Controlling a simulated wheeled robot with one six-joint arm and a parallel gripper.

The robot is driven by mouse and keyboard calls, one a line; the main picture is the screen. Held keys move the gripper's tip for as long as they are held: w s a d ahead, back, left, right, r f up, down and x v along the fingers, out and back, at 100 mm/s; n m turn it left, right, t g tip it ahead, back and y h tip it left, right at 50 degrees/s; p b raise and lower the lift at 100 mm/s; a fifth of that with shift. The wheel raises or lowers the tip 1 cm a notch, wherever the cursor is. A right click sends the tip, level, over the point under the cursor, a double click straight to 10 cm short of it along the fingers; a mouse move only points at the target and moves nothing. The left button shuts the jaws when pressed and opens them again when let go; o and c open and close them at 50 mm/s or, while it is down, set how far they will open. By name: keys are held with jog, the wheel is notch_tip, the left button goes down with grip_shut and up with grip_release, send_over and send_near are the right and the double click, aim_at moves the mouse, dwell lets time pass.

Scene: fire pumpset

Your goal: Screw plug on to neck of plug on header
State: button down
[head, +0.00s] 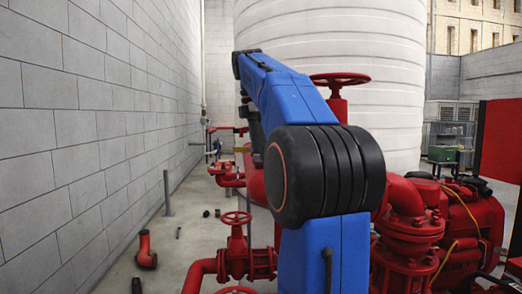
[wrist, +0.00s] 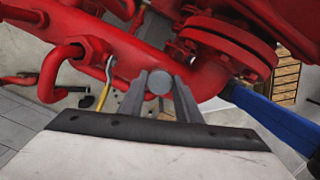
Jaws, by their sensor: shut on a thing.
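In the wrist view my gripper (wrist: 160,92) is shut on a small grey round plug (wrist: 159,80), whose round end faces the camera between the fingertips. Just beyond the plug runs a thick red header pipe (wrist: 132,52). The plug overlaps the pipe in the picture, and I cannot tell whether they touch. No neck for the plug can be made out; the fingers and plug cover part of the pipe. In the head view my arm hides the gripper and the plug.
A bolted red flange (wrist: 225,45) lies right of the gripper, and a bent red pipe with a hex fitting (wrist: 85,48) lies left. In the head view, a red valve (head: 237,218), a pump (head: 410,225) and a block wall (head: 85,120) flank my arm. Small loose parts lie on the floor.

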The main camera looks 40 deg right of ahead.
jog(key=m, duration=0.4)
jog(key=shift+y, duration=0.3)
jog(key=c, duration=1.4)
grip_release()
jog(key=shift+g, duration=0.3)
jog(key=shift+c, duration=0.2)
jog(key=n+t, duration=0.1)
jog(key=n, duration=0.6)
jog(key=n+t, duration=0.1)
jog(key=n, duration=0.5)
jog(key=shift+n, duration=0.4)
jog(key=shift+c, duration=0.4)
